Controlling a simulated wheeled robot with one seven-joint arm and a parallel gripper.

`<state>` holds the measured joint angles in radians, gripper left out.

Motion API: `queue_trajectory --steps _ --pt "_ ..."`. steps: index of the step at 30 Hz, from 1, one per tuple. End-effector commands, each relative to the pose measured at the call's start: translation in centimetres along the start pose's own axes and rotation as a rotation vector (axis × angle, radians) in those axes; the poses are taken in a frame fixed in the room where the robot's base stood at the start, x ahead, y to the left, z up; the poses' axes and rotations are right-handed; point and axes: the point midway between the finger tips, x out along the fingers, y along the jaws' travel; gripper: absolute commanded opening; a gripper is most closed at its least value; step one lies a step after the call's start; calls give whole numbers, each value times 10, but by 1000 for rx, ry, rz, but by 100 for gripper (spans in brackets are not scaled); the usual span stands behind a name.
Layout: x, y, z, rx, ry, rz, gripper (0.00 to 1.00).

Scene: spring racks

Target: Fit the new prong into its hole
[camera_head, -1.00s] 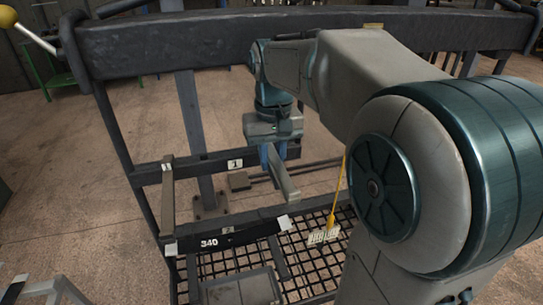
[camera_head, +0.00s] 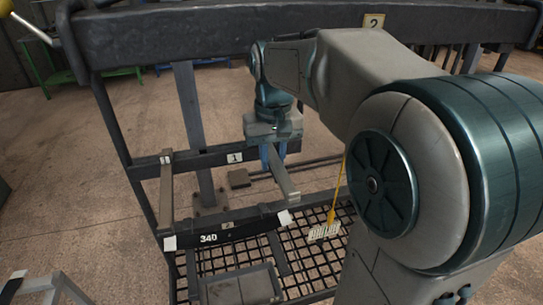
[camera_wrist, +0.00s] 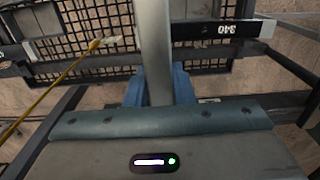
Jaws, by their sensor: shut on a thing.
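The new prong (camera_head: 284,183) is a plain grey bar. My gripper (camera_head: 272,157) has blue fingers shut on its far end, and the prong slants down toward the front. In the wrist view the prong (camera_wrist: 155,45) runs up the middle from between the blue fingers (camera_wrist: 160,87). The prong lies across the gap between the dark rear bar (camera_head: 210,160) labelled 1 and the front bar (camera_head: 240,229) marked 340. Its near end appears close to the white end patch of the front bar; contact cannot be told. I cannot make out the hole.
Another prong (camera_head: 166,190) spans the two bars at left. A thick dark beam (camera_head: 220,42) crosses above. Below is a black mesh floor (camera_head: 300,265) with a dark tray (camera_head: 240,288) and a yellow-handled brush (camera_head: 325,232). Dark uprights stand around.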

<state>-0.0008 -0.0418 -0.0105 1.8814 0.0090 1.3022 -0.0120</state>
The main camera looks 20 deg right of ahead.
Motion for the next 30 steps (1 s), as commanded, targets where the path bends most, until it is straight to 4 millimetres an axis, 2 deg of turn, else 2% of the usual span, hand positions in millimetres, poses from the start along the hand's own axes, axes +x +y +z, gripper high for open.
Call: queue_trajectory --steps 28,29,30 --pt "18 0 0 0 2 0 0" --pt "16 0 0 0 3 0 30" --pt "16 0 0 0 3 0 41"
